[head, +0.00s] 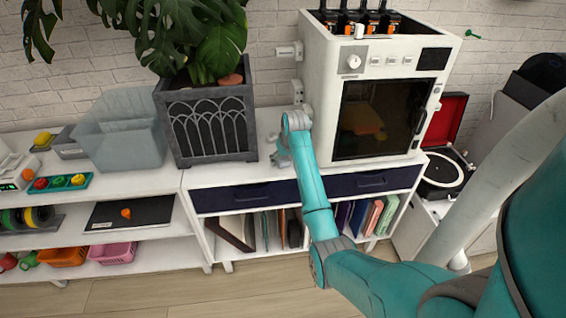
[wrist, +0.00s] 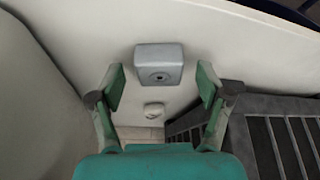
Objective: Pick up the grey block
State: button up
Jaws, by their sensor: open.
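A small grey block (wrist: 158,66) with a dark round mark on its near face sits on a white surface in the wrist view. My gripper (wrist: 160,82) is open, with one green finger to the left of the block and one to the right. The block shows beyond the fingertips, between their lines, and I see no contact. In the head view my gripper (head: 281,153) is low over the white cabinet top (head: 262,171), between the planter and the white machine. I cannot make out the block there; the arm may hide it.
The dark planter (head: 209,122) stands close on the left; its ribbed side shows at lower right in the wrist view (wrist: 273,130). The white machine (head: 318,75) stands close on the right. A small whitish round piece (wrist: 153,109) is near the block. The gap is narrow.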

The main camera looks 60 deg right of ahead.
jog(key=shift+f, duration=0.25)
jog(key=c, duration=1.2)
jog(key=shift+r, duration=0.1)
jog(key=shift+c, duration=0.2)
